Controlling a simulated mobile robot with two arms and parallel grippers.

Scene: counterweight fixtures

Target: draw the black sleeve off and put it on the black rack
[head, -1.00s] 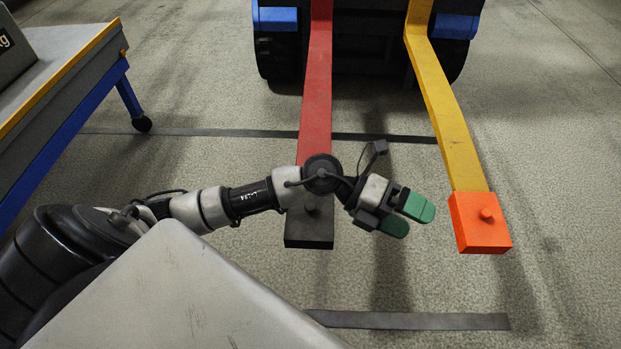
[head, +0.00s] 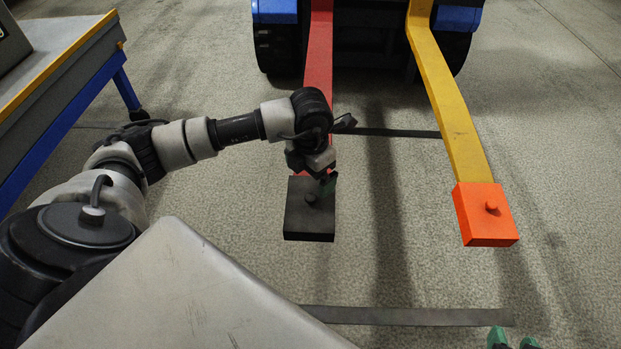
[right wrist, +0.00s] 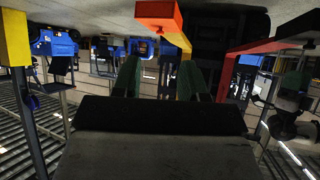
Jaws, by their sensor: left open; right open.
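The black sleeve (head: 309,222) sits on the front end of the red fork (head: 318,55), with a small knob on top. My left gripper (head: 328,183) is open and points down at the sleeve's back right part, close to the knob; whether it touches is hidden. My right gripper (head: 514,339) shows only its green fingertips at the bottom right edge, apart from the sleeves. In the right wrist view its two green fingers (right wrist: 160,78) stand apart with nothing between them. I cannot make out a black rack in these views.
An orange sleeve (head: 487,218) with a knob is on the end of the yellow fork (head: 448,95). Both forks come from a vehicle (head: 362,40) with dark wheels. A blue-legged table (head: 60,85) with a yellow edge is at left.

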